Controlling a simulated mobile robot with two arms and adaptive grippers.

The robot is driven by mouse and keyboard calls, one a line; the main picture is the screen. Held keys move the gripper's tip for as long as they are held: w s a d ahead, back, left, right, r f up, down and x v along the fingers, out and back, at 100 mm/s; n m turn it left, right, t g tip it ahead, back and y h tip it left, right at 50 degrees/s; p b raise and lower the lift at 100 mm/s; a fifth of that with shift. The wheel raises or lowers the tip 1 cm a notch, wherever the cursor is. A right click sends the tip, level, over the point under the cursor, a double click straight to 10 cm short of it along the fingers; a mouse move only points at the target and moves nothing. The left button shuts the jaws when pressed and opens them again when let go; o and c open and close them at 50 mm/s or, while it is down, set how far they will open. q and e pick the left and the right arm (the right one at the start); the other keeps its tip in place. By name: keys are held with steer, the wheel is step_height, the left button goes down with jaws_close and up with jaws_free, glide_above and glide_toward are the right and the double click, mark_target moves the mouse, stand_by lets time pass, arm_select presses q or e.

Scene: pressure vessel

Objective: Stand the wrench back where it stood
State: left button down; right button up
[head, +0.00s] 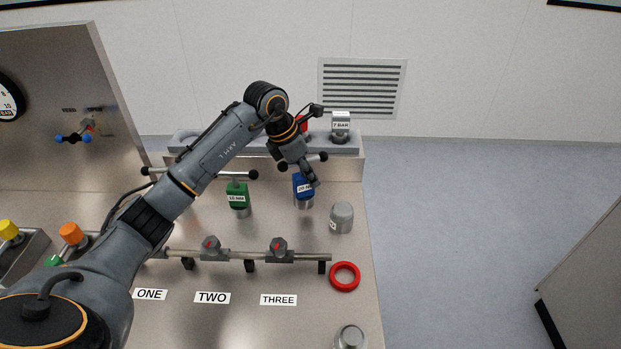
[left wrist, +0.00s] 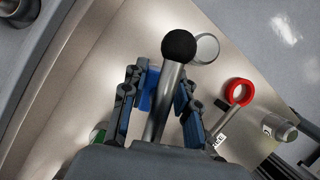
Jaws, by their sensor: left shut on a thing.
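A wrench with a blue body (head: 303,184), a silver lower end and a black-balled T-handle is at the right part of the bench, in front of the back ledge. My left gripper (head: 312,180) is at its upper part, shut on it. In the left wrist view the handle bar with its black ball (left wrist: 178,46) runs between the fingers (left wrist: 160,105), with blue body (left wrist: 149,88) behind. The wrench looks upright; I cannot tell whether its lower end touches the bench. A green wrench (head: 237,195) stands to its left, partly behind my arm.
A grey cylinder (head: 341,217) stands close right of the blue wrench. A red ring (head: 344,276) lies farther forward. A rail (head: 240,255) with clamps crosses the bench. A red item (head: 303,125) and the T BAR block (head: 340,123) are on the back ledge (head: 352,147).

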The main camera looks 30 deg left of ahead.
arm_select(q)
steer(key=shift+w+d+f, duration=0.1)
steer(key=shift+w+f, duration=0.2)
steer(key=shift+w, duration=0.05)
steer(key=shift+w+f+p, duration=0.1)
steer(key=shift+f+p, duration=0.25)
steer(key=shift+p, duration=0.05)
step_height(320, 180, down, 2)
steer(key=shift+f+p, duration=0.1)
steer(key=shift+p, duration=0.6)
steer(key=shift+f, duration=0.2)
steer(key=shift+f, duration=0.1)
steer(key=c, duration=1.5)
jaws_free()
steer(key=shift+f+b, duration=0.2)
steer(key=shift+b, duration=0.1)
steer(key=o, duration=0.5)
steer(key=shift+r, duration=0.1)
